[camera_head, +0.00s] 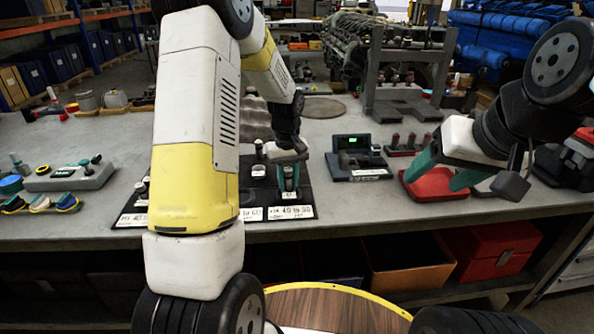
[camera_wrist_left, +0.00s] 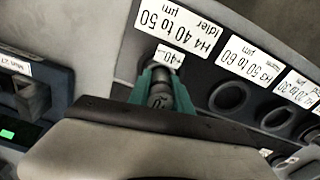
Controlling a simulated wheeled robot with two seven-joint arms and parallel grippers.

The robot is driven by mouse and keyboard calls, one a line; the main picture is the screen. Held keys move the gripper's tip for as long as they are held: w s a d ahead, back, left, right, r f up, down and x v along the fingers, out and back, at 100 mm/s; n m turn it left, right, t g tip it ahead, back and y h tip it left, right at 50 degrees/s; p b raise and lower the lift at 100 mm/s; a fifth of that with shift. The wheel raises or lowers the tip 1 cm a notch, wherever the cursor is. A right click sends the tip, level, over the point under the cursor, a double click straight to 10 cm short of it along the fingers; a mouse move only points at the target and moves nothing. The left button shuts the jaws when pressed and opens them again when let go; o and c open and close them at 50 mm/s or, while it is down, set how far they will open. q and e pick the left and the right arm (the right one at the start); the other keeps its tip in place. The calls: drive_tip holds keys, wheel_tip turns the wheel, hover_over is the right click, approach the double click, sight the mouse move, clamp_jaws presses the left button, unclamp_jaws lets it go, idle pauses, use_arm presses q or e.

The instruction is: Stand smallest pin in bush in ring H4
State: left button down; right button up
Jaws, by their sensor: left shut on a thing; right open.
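My left gripper (camera_head: 288,183) is shut on a small grey pin, low over the right front of the black board (camera_head: 308,190). In the left wrist view the pin (camera_wrist_left: 158,97) shows between the teal fingers (camera_wrist_left: 161,82), beside the label H4 40 to 50 (camera_wrist_left: 172,30). A small tag reading about 40 (camera_wrist_left: 168,57) lies just past the fingertips. Ring H4 and the bush are mostly hidden by the fingers, so I cannot tell whether the pin is inside. My right gripper (camera_head: 436,181) is open and empty above the red tray (camera_head: 440,190).
Empty rings stand beside the H3 label (camera_wrist_left: 248,57) and further along the board. A grey gauge with a green display (camera_head: 355,150) stands right of the board. A dark block with pins (camera_head: 408,148) lies behind the red tray.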

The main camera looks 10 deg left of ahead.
sight(288, 169)
use_arm(q)
drive_tip(key=shift+s+a+f, duration=0.2)
drive_tip(key=shift+s+f, duration=0.05)
drive_tip(key=shift+f, duration=0.4)
drive_tip(key=shift+s+a+f, duration=0.15)
drive_tip(key=shift+s+f, duration=0.05)
drive_tip(key=shift+f, duration=0.4)
drive_tip(key=c, duration=1.1)
unclamp_jaws()
drive_tip(key=r, duration=0.6)
drive_tip(key=w+r, duration=0.1)
drive_tip(key=r, duration=0.2)
drive_tip(key=shift+d+r, duration=0.1)
drive_tip(key=shift+d, duration=0.3)
drive_tip(key=shift+s+r, duration=0.15)
drive_tip(key=shift+r, duration=0.4)
drive_tip(key=shift+s+r, duration=0.15)
drive_tip(key=shift+r, duration=0.2)
drive_tip(key=s+r+m+t, duration=0.2)
drive_tip(key=s+r, duration=0.2)
drive_tip(key=s, duration=0.4)
drive_tip(key=s+d+r+m+t+h, duration=0.1)
drive_tip(key=s+r+t, duration=0.1)
drive_tip(key=s+r, duration=0.3)
drive_tip(key=s+d+r+m+t+h, duration=0.1)
drive_tip(key=s+r, duration=0.4)
drive_tip(key=s, duration=0.5)
drive_tip(key=shift+s+r+m+t, duration=0.15)
drive_tip(key=shift+s+m+t, duration=0.25)
drive_tip(key=shift+m, duration=0.4)
